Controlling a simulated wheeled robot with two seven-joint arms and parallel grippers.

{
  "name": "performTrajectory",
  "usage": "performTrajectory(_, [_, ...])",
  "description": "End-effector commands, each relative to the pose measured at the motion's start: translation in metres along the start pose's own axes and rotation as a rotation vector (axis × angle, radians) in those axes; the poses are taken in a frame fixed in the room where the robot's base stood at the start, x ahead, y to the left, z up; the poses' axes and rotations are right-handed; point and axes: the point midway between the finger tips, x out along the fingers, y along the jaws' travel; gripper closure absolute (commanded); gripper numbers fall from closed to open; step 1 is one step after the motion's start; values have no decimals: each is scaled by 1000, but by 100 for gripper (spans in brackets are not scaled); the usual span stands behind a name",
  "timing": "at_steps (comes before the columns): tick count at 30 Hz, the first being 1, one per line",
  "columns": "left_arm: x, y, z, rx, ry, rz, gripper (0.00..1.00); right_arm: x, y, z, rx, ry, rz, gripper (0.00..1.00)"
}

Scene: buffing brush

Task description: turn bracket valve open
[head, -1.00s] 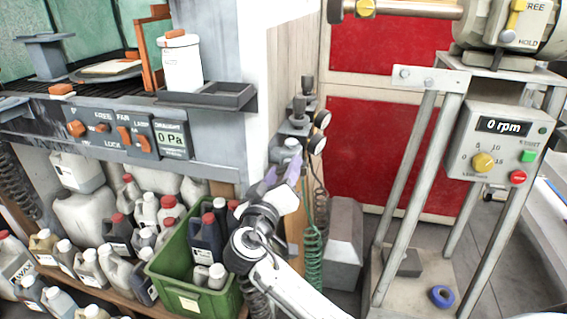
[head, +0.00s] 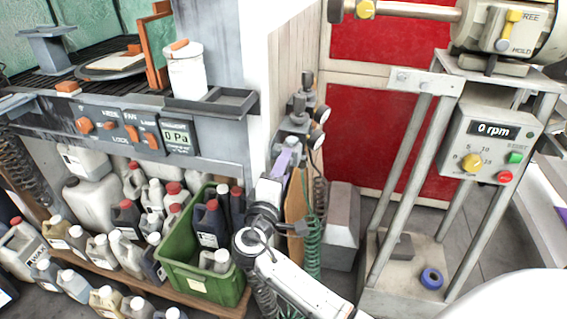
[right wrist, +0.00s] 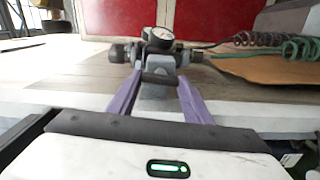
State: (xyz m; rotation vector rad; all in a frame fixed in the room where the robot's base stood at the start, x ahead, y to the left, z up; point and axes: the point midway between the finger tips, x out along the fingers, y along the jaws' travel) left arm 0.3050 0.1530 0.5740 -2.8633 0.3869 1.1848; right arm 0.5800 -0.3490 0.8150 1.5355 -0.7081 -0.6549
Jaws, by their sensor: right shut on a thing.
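The bracket valve (head: 292,143) is a grey fitting with dark ends and a round gauge, mounted on the wooden side panel in the head view. In the right wrist view the valve (right wrist: 157,92) shows a grey body and a dark crossbar, with the gauge (right wrist: 158,38) behind. My right gripper (head: 286,160) reaches up to it from below. In the right wrist view the purple fingers of my right gripper (right wrist: 155,95) stand on both sides of the grey body, shut on it. The exact contact is partly hidden. My left gripper is not in view.
A similar fitting with a gauge (head: 322,113) sits just above. A green coiled hose (head: 313,235) hangs to the right. A green crate (head: 202,280) with bottles stands lower left. A metal stand with a control box (head: 492,145) is at the right.

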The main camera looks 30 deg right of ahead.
Motion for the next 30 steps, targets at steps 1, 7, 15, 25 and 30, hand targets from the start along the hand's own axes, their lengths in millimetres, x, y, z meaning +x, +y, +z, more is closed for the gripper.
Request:
performTrajectory(1, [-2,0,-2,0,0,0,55,-1,1,0,-22,0,-2,77])
performTrajectory(7, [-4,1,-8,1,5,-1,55,0,0,0,-77,0,-1,77])
performTrajectory(15, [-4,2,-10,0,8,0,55,0,-1,0,-97,0,-1,77])
performTrajectory(25, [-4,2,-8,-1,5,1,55,0,-1,0,-98,0,-1,43])
performTrajectory(30, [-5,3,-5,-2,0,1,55,0,-1,0,-96,0,0,36])
